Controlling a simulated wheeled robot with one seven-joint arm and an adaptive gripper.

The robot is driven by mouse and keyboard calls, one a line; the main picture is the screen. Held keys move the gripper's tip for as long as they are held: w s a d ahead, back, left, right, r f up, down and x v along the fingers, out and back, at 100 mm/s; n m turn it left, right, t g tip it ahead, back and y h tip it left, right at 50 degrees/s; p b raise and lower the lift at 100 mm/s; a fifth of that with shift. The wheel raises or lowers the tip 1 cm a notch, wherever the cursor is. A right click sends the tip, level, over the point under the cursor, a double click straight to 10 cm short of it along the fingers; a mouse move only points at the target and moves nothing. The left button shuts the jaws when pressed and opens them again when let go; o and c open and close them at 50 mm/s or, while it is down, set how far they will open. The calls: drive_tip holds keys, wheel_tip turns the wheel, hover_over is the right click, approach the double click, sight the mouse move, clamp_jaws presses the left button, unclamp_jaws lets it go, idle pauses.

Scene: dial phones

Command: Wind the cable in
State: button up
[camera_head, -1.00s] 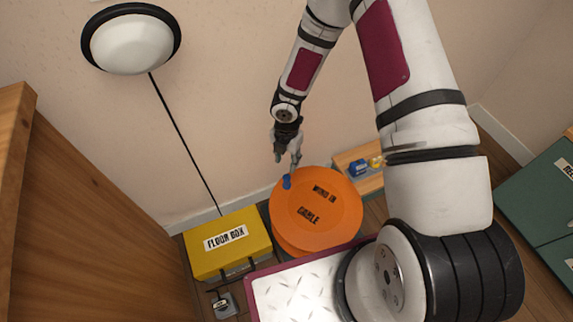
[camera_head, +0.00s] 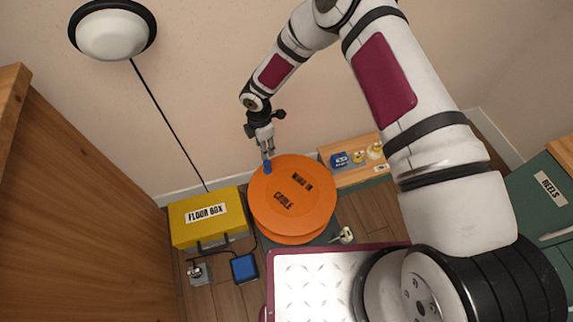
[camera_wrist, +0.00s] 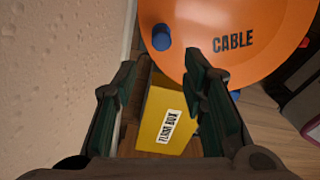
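The orange cable reel (camera_head: 318,206), lettered "WIND IN" and "CABLE", lies flat on the floor by the wall. It also shows in the wrist view (camera_wrist: 265,65). A blue upright knob (camera_head: 267,168) stands near its far left rim, and near the top of the wrist view (camera_wrist: 161,36). My gripper (camera_head: 267,153) is just above the knob. In the wrist view its fingers (camera_wrist: 163,88) are apart with nothing between them; the knob is beyond the tips. A thin black cable (camera_head: 257,240) runs on the floor between the yellow floor box (camera_head: 180,215) and the reel.
A round wall lamp (camera_head: 115,36) has a cord down to the floor box. A grey block (camera_head: 200,274) and blue square (camera_head: 245,267) lie in front. A wooden shelf (camera_head: 350,177) with small items stands right of the reel. A wooden cabinet (camera_head: 75,220) bounds the left.

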sight(267, 163)
drive_tip(key=f+b, duration=0.2)
drive_tip(key=f, duration=0.5)
drive_tip(key=f+b, duration=0.2)
drive_tip(key=f, duration=0.4)
drive_tip(key=shift+d+f+b, duration=0.2)
drive_tip(key=shift+f+b, duration=0.15)
clamp_jaws()
